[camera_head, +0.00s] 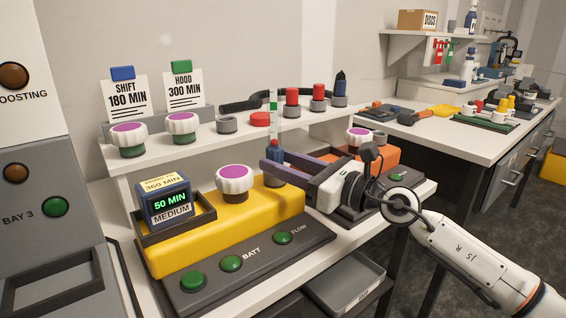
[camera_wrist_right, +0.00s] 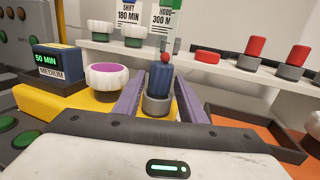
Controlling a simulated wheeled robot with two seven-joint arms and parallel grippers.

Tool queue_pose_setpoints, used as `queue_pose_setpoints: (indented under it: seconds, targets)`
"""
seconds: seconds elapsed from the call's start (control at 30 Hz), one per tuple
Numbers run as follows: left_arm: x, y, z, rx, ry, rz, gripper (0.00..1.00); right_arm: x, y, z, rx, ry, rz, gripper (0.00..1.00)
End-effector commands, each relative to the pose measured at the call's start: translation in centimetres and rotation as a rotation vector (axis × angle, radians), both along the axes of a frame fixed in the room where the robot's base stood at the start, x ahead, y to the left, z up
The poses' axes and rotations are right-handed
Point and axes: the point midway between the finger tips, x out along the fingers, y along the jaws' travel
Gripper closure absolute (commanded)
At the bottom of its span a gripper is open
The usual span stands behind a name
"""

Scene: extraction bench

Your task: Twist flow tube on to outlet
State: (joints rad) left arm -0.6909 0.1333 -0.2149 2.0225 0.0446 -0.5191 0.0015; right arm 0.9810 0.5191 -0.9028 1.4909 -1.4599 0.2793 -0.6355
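The flow tube (camera_head: 274,121) is upright, a clear tube with a green band, a red bead low inside and a dark blue base. It stands over the outlet (camera_head: 277,179), a grey collar on the yellow housing; any gap between them is too small to tell. In the right wrist view the blue base (camera_wrist_right: 160,81) stands over the grey outlet (camera_wrist_right: 157,104). My right gripper (camera_head: 273,158) reaches in from the right, its purple fingers on both sides of the blue base, appearing shut on it. My left gripper is not in view.
A white-and-purple knob (camera_head: 236,179) and a display box (camera_head: 165,199) reading 50 MIN stand left of the outlet. A shelf (camera_head: 200,142) behind holds cards, knobs and red caps. An orange block (camera_head: 372,160) is at the right, behind my gripper. A grey tray (camera_head: 345,283) lies below.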

Motion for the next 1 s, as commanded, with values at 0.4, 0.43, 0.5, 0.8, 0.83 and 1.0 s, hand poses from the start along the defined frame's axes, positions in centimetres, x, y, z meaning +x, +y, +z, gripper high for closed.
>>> queue_pose_setpoints:
  seconds: [0.4,0.43,0.5,0.8,0.83,1.0]
  targets:
    - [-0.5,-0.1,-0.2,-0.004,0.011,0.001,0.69,0.0,0.0,0.0,0.0,0.0,0.0,0.52]
    - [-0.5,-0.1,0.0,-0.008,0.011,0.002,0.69,-0.1,-0.1,0.0,-0.001,0.001,0.0,0.52]
    - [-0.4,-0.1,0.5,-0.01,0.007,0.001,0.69,-0.6,-1.1,-0.1,-0.001,0.001,-0.003,0.52]
    - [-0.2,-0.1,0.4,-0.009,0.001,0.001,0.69,-4.5,-5.7,-0.5,-0.002,0.002,-0.002,0.52]
    - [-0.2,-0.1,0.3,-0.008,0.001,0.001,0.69,-4.8,-6.1,-0.5,-0.002,0.001,-0.001,0.52]
    - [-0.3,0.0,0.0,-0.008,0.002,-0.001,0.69,-6.1,-7.6,-0.5,0.0,0.001,0.0,0.52]
